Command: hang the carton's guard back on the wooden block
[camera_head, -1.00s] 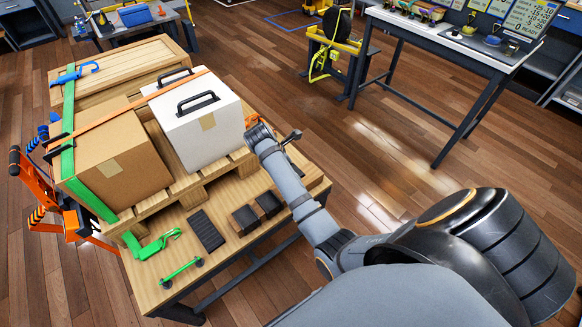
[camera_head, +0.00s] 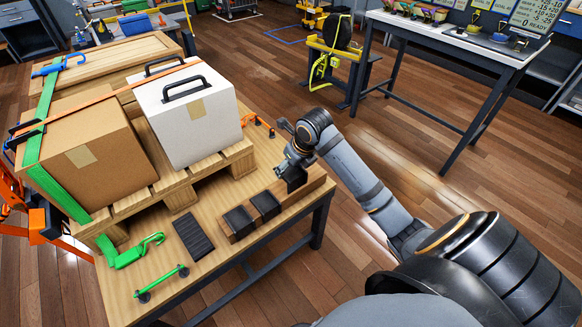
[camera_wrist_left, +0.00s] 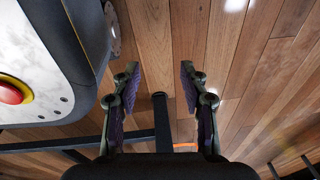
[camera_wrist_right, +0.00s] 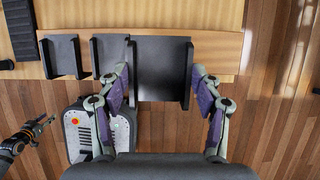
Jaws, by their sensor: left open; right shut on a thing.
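My right gripper (camera_head: 289,168) is shut on a black angled guard (camera_head: 293,180) at the right end of the wooden block (camera_head: 312,187). In the right wrist view the guard (camera_wrist_right: 162,62) sits between both fingers and overlaps the block (camera_wrist_right: 216,46); whether it rests on the block or hovers just above is unclear. Two other black guards (camera_head: 239,222) (camera_head: 266,204) hang on the block to its left. The brown carton (camera_head: 90,150) stands on the pallet under a green strap (camera_head: 50,185) and an orange strap. My left gripper (camera_wrist_left: 159,68) is open and empty above the floor.
A white case (camera_head: 195,125) with black handles stands on the pallet (camera_head: 180,188) beside the carton. A ribbed black pad (camera_head: 193,236), a green ratchet (camera_head: 130,252) and a green bar (camera_head: 162,284) lie on the table front.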

